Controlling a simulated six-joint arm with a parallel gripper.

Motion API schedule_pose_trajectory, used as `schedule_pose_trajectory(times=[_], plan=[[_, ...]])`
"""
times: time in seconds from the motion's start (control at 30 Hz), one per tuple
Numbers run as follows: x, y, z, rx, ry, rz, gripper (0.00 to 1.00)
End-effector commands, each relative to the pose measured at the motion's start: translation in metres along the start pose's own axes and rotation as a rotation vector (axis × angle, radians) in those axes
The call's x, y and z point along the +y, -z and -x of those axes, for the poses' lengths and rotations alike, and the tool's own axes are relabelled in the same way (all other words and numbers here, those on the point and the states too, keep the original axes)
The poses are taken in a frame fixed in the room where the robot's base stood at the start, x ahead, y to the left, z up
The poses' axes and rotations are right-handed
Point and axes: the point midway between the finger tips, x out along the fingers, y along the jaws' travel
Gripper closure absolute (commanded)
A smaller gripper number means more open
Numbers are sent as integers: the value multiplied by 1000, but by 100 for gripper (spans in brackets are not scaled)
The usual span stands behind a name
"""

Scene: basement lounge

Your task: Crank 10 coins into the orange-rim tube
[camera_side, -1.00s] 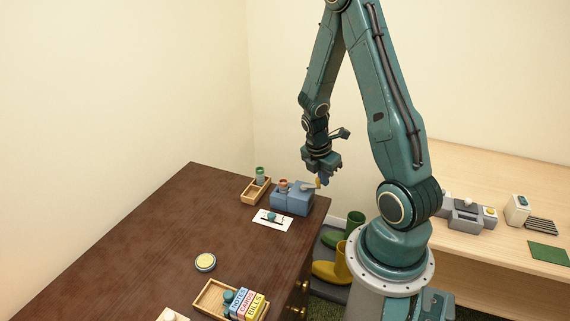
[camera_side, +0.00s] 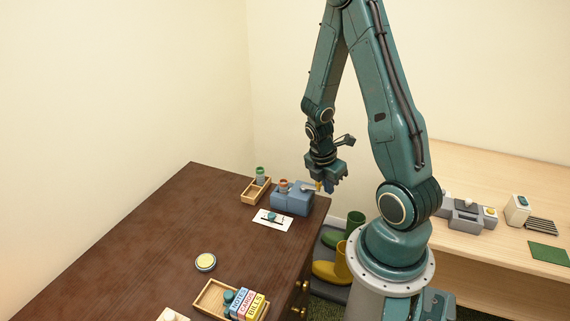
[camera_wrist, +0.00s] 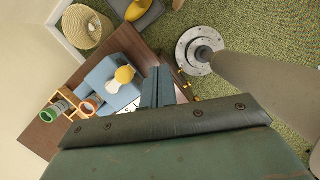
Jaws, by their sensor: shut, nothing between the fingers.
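A blue coin machine (camera_side: 290,198) stands near the far right corner of the dark table. Its crank (camera_side: 312,187) has a yellow knob (camera_wrist: 125,75), clear in the wrist view. The orange-rim tube (camera_side: 283,186) is at the machine's left and also shows in the wrist view (camera_wrist: 90,104). A green-rim tube (camera_side: 260,173) stands in a wooden tray (camera_side: 250,197) beside it. My gripper (camera_side: 329,187) is shut and empty, just right of the crank knob. In the wrist view its fingers (camera_wrist: 157,88) are right of the knob, apart from it. Coins inside the tube cannot be made out.
A white card (camera_side: 284,226) with a small teal-topped item lies before the machine. A round yellow-topped tin (camera_side: 205,262) and a wooden tray with labelled blocks (camera_side: 245,304) are nearer. Boots (camera_side: 330,270) stand on the floor at the right.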

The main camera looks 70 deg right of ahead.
Motion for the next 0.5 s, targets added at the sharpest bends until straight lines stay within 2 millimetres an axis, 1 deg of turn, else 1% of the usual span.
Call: schedule_pose_trajectory(times=[0.03, 0.5], plan=[[1, -2, 6, -2, -5, -2, 100], [-12, -8, 48, -2, 1, -3, 100]])
